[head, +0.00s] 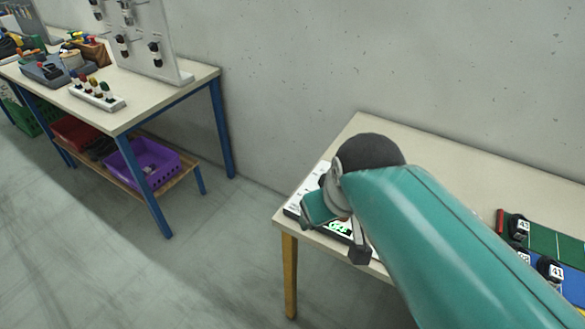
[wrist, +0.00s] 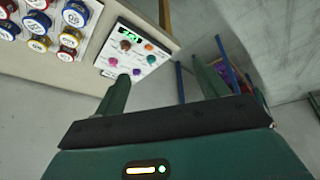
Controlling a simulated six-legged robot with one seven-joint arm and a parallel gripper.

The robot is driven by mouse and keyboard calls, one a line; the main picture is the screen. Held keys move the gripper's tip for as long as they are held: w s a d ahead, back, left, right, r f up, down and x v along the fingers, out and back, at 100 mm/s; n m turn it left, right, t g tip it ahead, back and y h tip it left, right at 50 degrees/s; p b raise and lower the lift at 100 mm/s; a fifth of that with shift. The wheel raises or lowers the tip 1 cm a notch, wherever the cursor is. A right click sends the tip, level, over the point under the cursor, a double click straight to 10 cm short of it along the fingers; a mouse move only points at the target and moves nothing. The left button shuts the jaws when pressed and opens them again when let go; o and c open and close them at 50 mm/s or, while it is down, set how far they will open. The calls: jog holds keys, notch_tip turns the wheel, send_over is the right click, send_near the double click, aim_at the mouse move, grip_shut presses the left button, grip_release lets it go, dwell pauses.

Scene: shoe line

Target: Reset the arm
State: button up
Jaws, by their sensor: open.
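My gripper (wrist: 163,88) is open, with its two green fingers spread apart and nothing between them in the wrist view. In the head view my green arm reaches in from the lower right over the near table (head: 440,150). My gripper end is above that table's left end, partly hidden by the arm. A white panel (wrist: 112,62) with a green lit display and several coloured knobs lies near the table end, beyond the left finger. It also shows in the head view (head: 295,203), mostly covered by my arm.
Several round coloured pieces (wrist: 75,14) sit on a board left of the panel. Black pieces with number labels (head: 549,268) stand at the right. Another table (head: 150,97) with blue legs holds a white upright board; a purple crate (head: 145,165) is below. Floor lies clear between tables.

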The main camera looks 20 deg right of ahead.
jog(key=shift+s+a+r+m+t, duration=0.15)
jog(key=shift+s+a+m+t, duration=0.1)
jog(key=shift+a, duration=0.4)
jog(key=shift+s+a+r+m+t, duration=0.15)
jog(key=shift+s+a+m, duration=0.1)
jog(key=shift+a, duration=0.35)
